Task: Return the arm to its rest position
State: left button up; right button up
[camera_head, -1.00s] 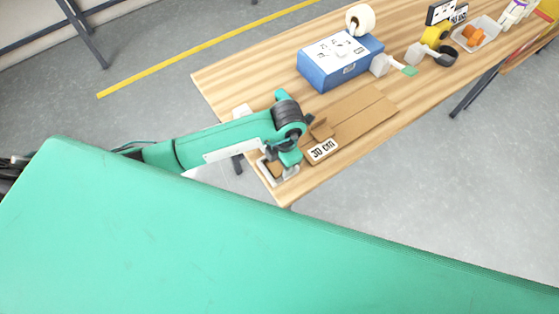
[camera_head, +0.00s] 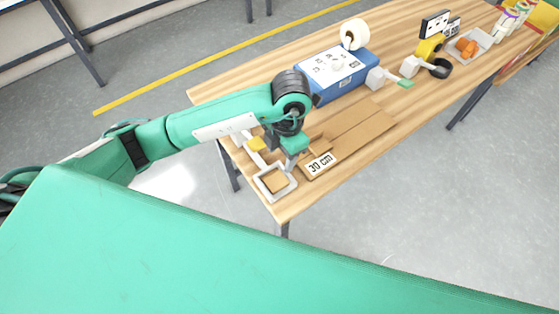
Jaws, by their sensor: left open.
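My left arm comes in from the left over the near-left end of the wooden table (camera_head: 225,88). My left gripper (camera_head: 291,148) points down beside the cardboard, largely hidden under the dark wrist. It is open, and I see nothing held in it. My right gripper is not in view.
A blue box (camera_head: 345,88) stands behind the gripper, with a white roll (camera_head: 354,34) behind it. A small yellow item (camera_head: 256,144) lies left of the wrist.

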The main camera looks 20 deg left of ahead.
pick_arm(q)
jog(key=shift+w+r, duration=0.1)
jog(key=shift+r, duration=0.3)
jog(key=shift+d, duration=0.1)
